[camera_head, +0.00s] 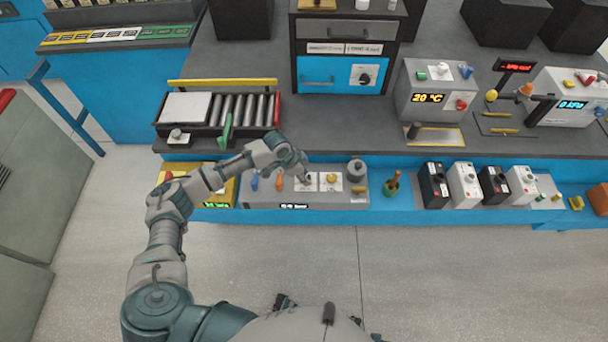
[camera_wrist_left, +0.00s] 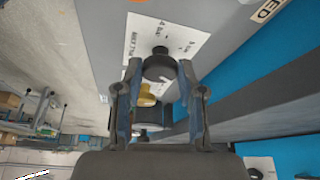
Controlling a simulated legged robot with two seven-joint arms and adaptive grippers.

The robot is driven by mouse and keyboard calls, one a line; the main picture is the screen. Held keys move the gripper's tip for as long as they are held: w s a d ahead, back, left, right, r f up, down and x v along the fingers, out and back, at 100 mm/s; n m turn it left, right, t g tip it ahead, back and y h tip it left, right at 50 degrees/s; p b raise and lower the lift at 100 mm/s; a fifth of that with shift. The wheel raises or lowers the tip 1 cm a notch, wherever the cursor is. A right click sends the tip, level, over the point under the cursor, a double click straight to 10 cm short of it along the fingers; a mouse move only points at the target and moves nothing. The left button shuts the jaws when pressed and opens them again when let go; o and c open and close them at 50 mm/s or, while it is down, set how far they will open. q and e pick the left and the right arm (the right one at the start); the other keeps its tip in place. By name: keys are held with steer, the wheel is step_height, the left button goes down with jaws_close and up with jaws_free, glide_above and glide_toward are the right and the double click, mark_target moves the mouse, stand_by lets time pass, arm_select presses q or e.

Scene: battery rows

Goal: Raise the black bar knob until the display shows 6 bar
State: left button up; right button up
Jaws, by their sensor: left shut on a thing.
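The black bar knob (camera_wrist_left: 160,68) sits on a white label plate (camera_wrist_left: 185,42) printed with bar values, in the left wrist view. My left gripper (camera_wrist_left: 160,76) has a finger on either side of the knob and is shut on it. In the head view the left gripper (camera_head: 303,180) reaches down over the grey panel (camera_head: 345,197) from the left and mostly hides the knob. A small lit display (camera_head: 293,206) is on the panel's front edge; its reading is too small to make out. My right gripper does not show.
On the same panel are a blue handle (camera_head: 254,181), an orange handle (camera_head: 279,180), a yellow knob (camera_head: 331,178) and a grey cylinder (camera_head: 356,170). A green-based handle (camera_head: 392,183) and several black and white boxes (camera_head: 465,185) stand to the right. The floor in front is clear.

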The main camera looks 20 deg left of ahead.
arm_select(q)
steer(key=shift+m, duration=0.3)
steer(key=shift+w+a+m+g, duration=0.1)
steer(key=shift+m+g, duration=0.5)
steer(key=shift+m, duration=0.8)
steer(key=m+g+b, duration=0.1)
steer(key=m, duration=0.1)
steer(key=m+g+b, duration=0.1)
steer(key=m, duration=0.1)
steer(key=m+g+b, duration=0.1)
steer(key=m, duration=0.2)
steer(key=shift+w+f+b, duration=0.1)
steer(key=shift+w+b, duration=0.2)
steer(key=shift+b, duration=0.1)
steer(key=shift+m+b, duration=0.35)
steer(key=shift+m, duration=0.45)
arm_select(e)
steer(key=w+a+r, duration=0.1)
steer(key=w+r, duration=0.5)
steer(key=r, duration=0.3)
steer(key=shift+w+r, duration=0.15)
arm_select(q)
steer(key=shift+r, duration=0.2)
steer(key=o, duration=1.1)
steer(key=shift+w+f, duration=0.1)
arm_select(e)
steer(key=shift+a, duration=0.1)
